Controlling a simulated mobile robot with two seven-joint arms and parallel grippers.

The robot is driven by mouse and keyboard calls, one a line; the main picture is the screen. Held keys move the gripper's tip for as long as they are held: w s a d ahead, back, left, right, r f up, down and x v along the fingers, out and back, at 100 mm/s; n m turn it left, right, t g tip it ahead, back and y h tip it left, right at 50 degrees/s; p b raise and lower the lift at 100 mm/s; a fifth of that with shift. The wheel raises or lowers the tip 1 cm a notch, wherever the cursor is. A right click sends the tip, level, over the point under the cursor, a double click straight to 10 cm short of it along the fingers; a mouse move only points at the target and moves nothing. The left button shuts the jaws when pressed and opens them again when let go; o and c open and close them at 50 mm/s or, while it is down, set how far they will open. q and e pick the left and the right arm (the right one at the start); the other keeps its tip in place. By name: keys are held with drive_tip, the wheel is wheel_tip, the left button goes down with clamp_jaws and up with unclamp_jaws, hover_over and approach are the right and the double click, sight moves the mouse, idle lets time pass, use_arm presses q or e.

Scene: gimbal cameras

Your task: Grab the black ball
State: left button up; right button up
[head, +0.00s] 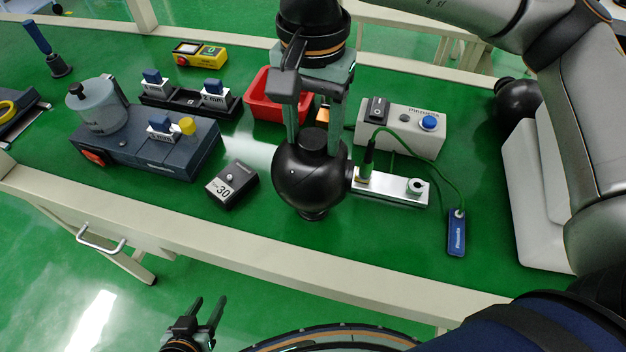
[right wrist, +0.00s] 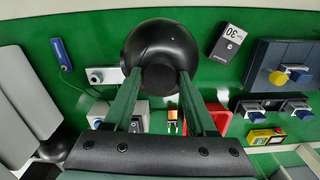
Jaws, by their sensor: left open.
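A round black ball (head: 310,180) with a short neck on top is in the middle of the green table, beside a white block. It also shows in the right wrist view (right wrist: 158,45). My right gripper (head: 314,148) points down from above, one finger on each side of the neck. It also shows in the right wrist view (right wrist: 159,78). I cannot tell whether the fingers press on the neck or whether the ball touches the table. My left gripper (head: 208,312) is open and empty, below the table's front edge.
A second dark round object (head: 516,98) sits at the right by a white panel (head: 530,190). A white block with a green cable (head: 392,187), a red bin (head: 268,97), a small black box (head: 232,185) and a blue-grey device (head: 165,155) surround the ball.

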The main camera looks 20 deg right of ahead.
drive_tip(key=shift+f, duration=0.15)
clamp_jaws()
drive_tip(key=shift+s, duration=0.1)
idle(0.5)
